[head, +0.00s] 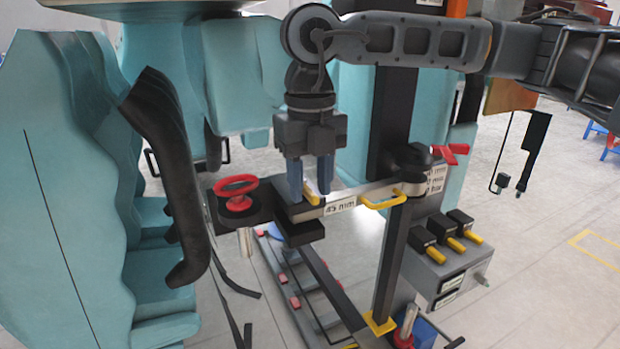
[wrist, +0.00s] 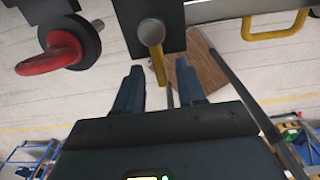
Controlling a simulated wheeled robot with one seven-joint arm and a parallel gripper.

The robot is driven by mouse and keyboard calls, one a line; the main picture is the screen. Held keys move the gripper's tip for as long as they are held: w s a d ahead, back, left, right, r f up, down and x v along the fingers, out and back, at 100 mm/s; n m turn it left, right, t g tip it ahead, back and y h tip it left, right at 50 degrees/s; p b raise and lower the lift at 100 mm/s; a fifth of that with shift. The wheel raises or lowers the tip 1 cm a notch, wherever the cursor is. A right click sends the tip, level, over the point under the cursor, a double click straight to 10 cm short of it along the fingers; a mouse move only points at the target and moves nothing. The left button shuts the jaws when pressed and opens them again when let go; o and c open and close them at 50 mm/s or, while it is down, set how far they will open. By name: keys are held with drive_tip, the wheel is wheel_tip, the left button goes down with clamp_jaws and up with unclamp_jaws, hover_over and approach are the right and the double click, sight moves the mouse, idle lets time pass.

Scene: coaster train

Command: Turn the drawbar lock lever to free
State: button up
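The drawbar lock lever looks to be the short yellow lever (head: 313,196) on the dark block at the left end of the grey bar labelled "45 mm". In the wrist view the yellow lever (wrist: 159,68) hangs from a round pale pivot (wrist: 151,32). My gripper (head: 310,188) points down over the block, with its blue fingers on either side of the lever. In the wrist view my gripper (wrist: 159,72) is open, with a visible gap between the lever and each finger. Whether either finger touches it deeper down cannot be told.
A yellow loop handle (head: 383,201) is on the bar to the right. A grey box (head: 446,272) with several yellow levers and a dark upright post (head: 391,255) stand further right. Teal seats are at left.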

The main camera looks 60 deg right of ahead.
drive_tip(key=shift+c, duration=0.3)
clamp_jaws()
